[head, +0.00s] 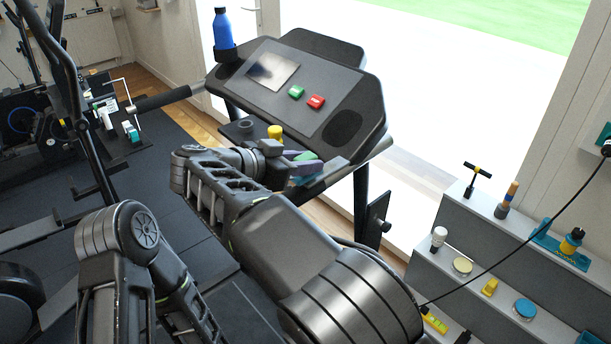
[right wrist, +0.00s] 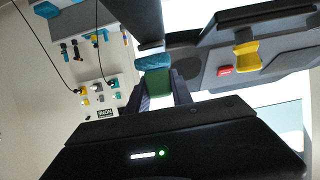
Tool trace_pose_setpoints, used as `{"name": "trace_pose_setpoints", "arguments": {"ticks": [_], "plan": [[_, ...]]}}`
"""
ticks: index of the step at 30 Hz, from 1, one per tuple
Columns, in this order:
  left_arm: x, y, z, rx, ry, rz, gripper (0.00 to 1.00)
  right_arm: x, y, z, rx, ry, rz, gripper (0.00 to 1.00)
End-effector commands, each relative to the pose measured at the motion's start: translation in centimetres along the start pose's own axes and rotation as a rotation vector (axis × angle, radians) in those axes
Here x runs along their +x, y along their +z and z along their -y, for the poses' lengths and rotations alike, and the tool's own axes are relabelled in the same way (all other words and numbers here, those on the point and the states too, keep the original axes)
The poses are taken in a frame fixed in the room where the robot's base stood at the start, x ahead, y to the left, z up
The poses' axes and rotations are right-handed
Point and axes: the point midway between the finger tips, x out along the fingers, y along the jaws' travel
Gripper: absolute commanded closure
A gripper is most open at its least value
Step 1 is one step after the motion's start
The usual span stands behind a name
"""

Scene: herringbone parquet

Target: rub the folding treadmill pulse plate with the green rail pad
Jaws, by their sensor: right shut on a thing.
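My right gripper (head: 300,162) is at the near edge of the folding treadmill (head: 362,118), below its console. It is shut on the green rail pad (right wrist: 158,86), whose green part sits between the fingers and whose teal part (right wrist: 152,62) sticks out beyond the fingertips. In the head view the pad's teal part (head: 306,180) is partly hidden by the fingers. A pale grey strip (head: 330,171), likely the pulse plate, lies right beside the pad. I cannot tell whether they touch. My left arm is low at the left, its gripper out of the picture.
The console carries a screen, a green button (head: 296,91) and a red button (head: 316,102). A blue bottle (head: 223,32) stands at its left corner, and a yellow object (head: 275,132) stands below it. Stepped grey shelves (head: 460,215) with small items stand at the right.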

Motion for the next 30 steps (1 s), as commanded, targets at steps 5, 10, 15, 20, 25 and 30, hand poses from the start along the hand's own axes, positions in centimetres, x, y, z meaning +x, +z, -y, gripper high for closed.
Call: {"name": "trace_pose_setpoints", "arguments": {"ticks": [5, 10, 15, 20, 25, 30], "plan": [[0.0, 0.0, 0.0, 0.0, 0.0, 0.0, 1.0, 0.0, 0.0, 0.0, 0.0, 0.0, 0.0, 1.0], [0.0, 0.0, 0.0, 0.0, 0.0, 0.0, 1.0, 0.0, 0.0, 0.0, 0.0, 0.0, 0.0, 1.0], [0.0, 0.0, 0.0, 0.0, 0.0, 0.0, 1.0, 0.0, 0.1, 0.0, 0.0, 0.0, 0.0, 1.0], [0.0, 0.0, 0.0, 0.0, 0.0, 0.0, 1.0, 0.2, 0.3, 0.0, -0.001, 0.0, 0.0, 1.0], [0.0, 0.0, 0.0, 0.0, 0.0, 0.0, 1.0, 0.3, 0.7, 0.0, -0.002, 0.0, 0.0, 1.0], [0.1, 0.0, 0.0, 0.0, 0.0, 0.0, 1.0, 0.5, 1.0, 0.0, -0.001, 0.001, -0.001, 1.0]]}}
